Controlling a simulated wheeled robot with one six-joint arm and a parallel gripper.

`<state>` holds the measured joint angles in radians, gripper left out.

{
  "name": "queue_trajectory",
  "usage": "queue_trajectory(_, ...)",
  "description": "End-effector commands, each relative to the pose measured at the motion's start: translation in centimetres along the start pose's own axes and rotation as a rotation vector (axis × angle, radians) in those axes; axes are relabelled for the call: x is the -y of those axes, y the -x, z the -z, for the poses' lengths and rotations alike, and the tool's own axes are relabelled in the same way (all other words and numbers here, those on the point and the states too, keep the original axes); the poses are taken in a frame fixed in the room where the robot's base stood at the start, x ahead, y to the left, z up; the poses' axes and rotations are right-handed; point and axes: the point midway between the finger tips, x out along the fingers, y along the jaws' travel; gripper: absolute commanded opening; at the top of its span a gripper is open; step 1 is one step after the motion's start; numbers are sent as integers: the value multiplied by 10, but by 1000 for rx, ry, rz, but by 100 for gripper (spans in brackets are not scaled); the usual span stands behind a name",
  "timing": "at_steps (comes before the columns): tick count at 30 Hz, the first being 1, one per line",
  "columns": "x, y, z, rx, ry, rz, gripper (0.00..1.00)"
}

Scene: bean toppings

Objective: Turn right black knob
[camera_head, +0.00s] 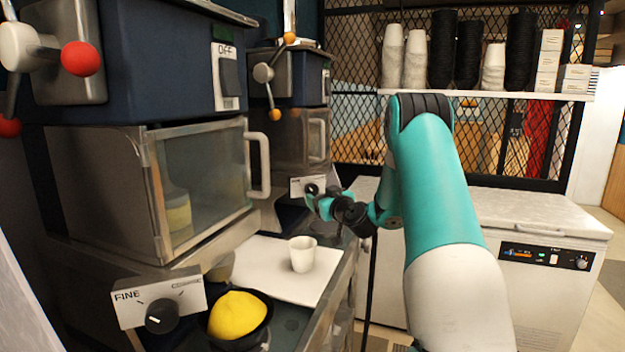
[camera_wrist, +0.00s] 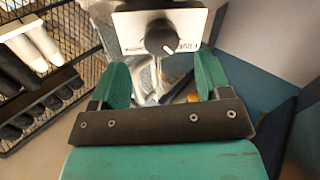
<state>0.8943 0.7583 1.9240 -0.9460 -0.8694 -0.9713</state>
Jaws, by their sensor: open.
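The right black knob (camera_head: 312,188) sits on a small white panel (camera_head: 297,186) below the farther machine, partly hidden near my gripper. The wrist view shows the round black knob (camera_wrist: 161,37) with a white pointer line, on its labelled white panel (camera_wrist: 126,32). My gripper (camera_head: 325,205) is in front of the panel in the head view. In the wrist view its two green fingers (camera_wrist: 163,76) are spread apart. The knob appears ahead of the gap between them, and nothing is held. Whether a fingertip touches the knob cannot be told.
A second black knob (camera_head: 161,317) is on the near FINE panel (camera_head: 128,308). A yellow mound in a dark bowl (camera_head: 240,340) and a white cup (camera_head: 302,254) stand nearby. A glass-fronted machine (camera_head: 100,190) is at left; a white chest freezer (camera_head: 540,216) is at right.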

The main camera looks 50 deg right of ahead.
Motion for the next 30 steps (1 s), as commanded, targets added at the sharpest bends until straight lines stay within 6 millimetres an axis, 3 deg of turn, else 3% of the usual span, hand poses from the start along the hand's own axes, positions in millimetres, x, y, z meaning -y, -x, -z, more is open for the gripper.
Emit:
queue_trajectory(3,2,-25,6,0,0,5,70)
queue_trajectory(9,2,-51,2,0,1,4,70)
queue_trajectory(21,3,-59,0,0,-1,4,70)
queue_trajectory(28,3,-59,0,0,-1,3,21)
queue_trajectory(30,3,-59,0,0,-1,3,21)
